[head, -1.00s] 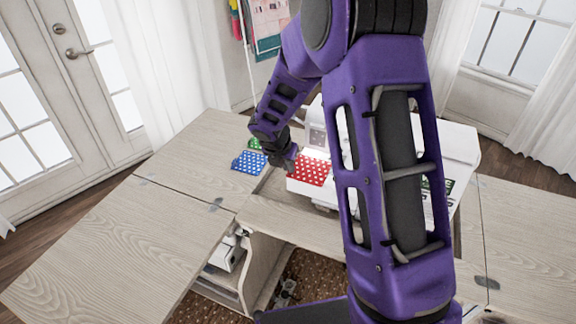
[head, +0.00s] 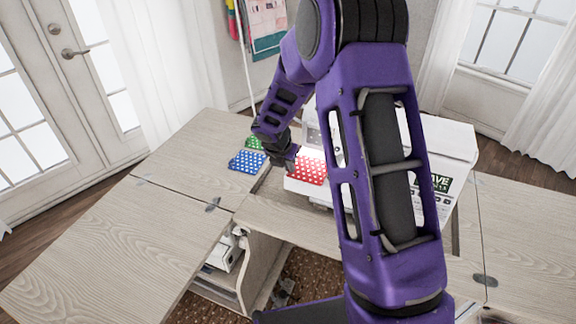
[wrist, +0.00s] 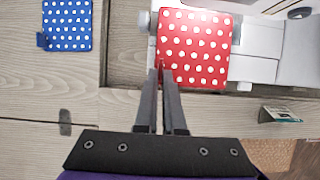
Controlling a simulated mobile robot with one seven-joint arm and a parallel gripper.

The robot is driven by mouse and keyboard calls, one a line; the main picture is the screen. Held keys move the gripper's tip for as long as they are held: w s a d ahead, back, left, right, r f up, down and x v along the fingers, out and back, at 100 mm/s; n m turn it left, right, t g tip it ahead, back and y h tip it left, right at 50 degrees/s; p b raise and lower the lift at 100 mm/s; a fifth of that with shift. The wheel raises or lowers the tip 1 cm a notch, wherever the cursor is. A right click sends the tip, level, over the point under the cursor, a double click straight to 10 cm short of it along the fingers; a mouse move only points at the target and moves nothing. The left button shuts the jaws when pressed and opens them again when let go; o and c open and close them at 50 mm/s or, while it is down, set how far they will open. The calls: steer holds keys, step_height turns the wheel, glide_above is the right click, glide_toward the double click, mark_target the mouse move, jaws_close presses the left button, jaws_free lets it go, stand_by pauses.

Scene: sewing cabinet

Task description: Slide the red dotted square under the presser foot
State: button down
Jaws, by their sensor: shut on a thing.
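The red dotted square (head: 308,170) lies at the left end of the white sewing machine (head: 452,150), over its bed. In the wrist view the red dotted square (wrist: 196,48) fills the upper middle, its right edge beside the machine's pale parts (wrist: 256,50). My gripper (head: 290,160) is at the square's left side in the head view. In the wrist view my gripper (wrist: 161,70) has its fingertips together at the square's near left edge, shut on it. The presser foot cannot be made out; my arm hides much of the machine.
A blue dotted square (head: 248,161) and a green dotted square (head: 254,142) lie on the cabinet top to the left. The wooden left leaf (head: 110,235) is bare. An opening with shelves (head: 222,265) is below. A small printed packet (wrist: 280,115) lies at right.

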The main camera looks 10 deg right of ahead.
steer(key=shift+f, duration=0.35)
steer(key=shift+w+d, duration=0.2)
steer(key=shift+w, duration=0.05)
stand_by(0.8)
steer(key=shift+w+d, duration=0.45)
steer(key=shift+w, duration=0.25)
steer(key=shift+w+d, duration=0.1)
steer(key=shift+w+d, duration=0.35)
steer(key=shift+w, duration=0.2)
stand_by(0.4)
steer(key=c, duration=0.9)
jaws_free()
steer(key=shift+c, duration=0.2)
